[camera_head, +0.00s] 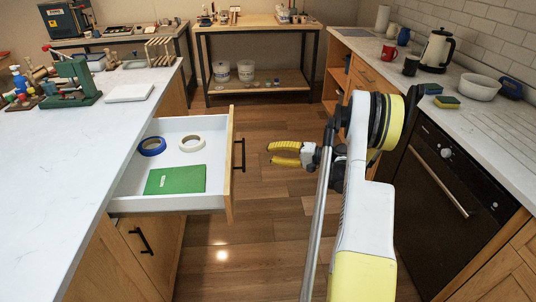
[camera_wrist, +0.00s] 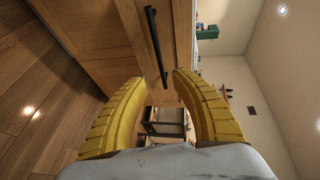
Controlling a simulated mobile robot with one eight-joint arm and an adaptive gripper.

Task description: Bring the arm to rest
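My gripper (camera_head: 270,154) is in the air over the aisle, to the right of the open drawer (camera_head: 213,199). In the head view its yellow fingers point left toward the drawer front and stand apart from it. In the wrist view my gripper (camera_wrist: 161,78) shows two yellow fingers spread wide with nothing between them. The drawer's black handle (camera_head: 238,155) is to the left of my fingertips with a gap between; the wrist view shows a black handle (camera_wrist: 155,45) beyond the fingers. My arm extends forward from the lower right.
The drawer holds blue tape (camera_head: 152,146), cream tape (camera_head: 192,144) and a green booklet (camera_head: 175,180). A white-topped counter (camera_head: 60,170) stands left. A right counter (camera_head: 480,117) above an oven (camera_head: 440,190) carries a kettle (camera_head: 437,50) and a bowl (camera_head: 478,87). The wooden floor (camera_head: 265,235) between is clear.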

